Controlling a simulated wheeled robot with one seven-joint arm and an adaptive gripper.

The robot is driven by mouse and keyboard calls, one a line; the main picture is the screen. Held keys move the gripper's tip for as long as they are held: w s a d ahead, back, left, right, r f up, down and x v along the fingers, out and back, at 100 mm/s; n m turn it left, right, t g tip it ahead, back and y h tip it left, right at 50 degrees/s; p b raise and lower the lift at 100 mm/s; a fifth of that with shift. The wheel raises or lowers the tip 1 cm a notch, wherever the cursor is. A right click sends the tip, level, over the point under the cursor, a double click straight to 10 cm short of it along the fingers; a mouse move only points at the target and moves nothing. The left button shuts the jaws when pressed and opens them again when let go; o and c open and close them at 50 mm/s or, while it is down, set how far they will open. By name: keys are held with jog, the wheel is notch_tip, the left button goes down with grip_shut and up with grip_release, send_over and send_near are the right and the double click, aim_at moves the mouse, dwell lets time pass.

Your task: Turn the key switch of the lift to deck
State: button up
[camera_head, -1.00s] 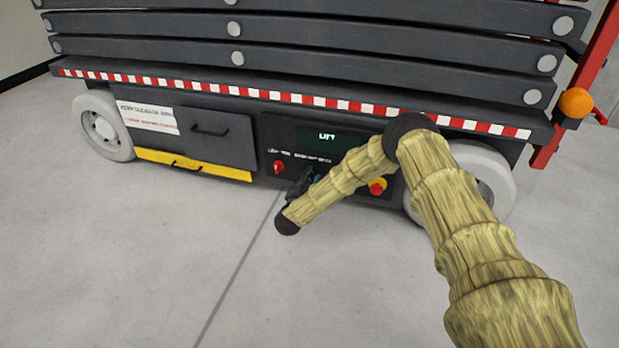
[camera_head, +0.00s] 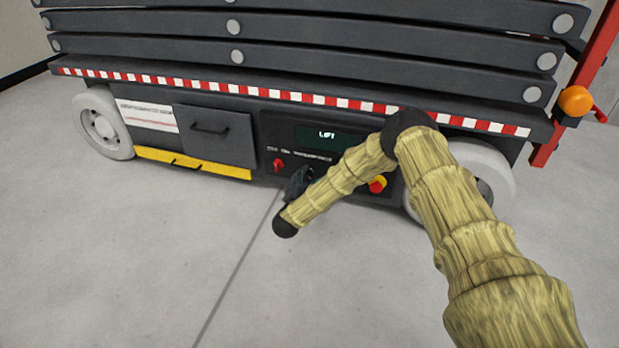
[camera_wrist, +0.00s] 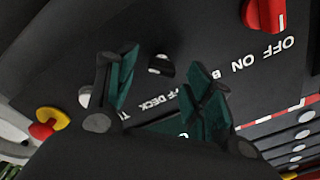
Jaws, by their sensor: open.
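The lift's control panel (camera_head: 290,140) is on the low side of the lift, with a lit display reading LIFT. In the wrist view a round key switch (camera_wrist: 161,66), silver with a dark middle, sits on the panel beyond my fingers. Its label, upside down, shows DECK and part of OFF; the rest is hidden by my fingers. My gripper (camera_wrist: 165,76) is open, with green-padded fingers either side of the line to the switch and nothing between them. In the head view my gripper (camera_head: 300,180) is small and dark before the panel; the switch is hidden there.
A red rotary knob (camera_head: 279,165) marked OFF and ON is left of my gripper. A red and yellow emergency stop (camera_head: 377,185) is to the right, close to my forearm. Another silver round part (camera_wrist: 86,96) shows beside a finger. The floor in front is clear.

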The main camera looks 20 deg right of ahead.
jog(key=v, duration=1)
jog(key=shift+s+a, duration=0.15)
jog(key=shift+s, duration=0.05)
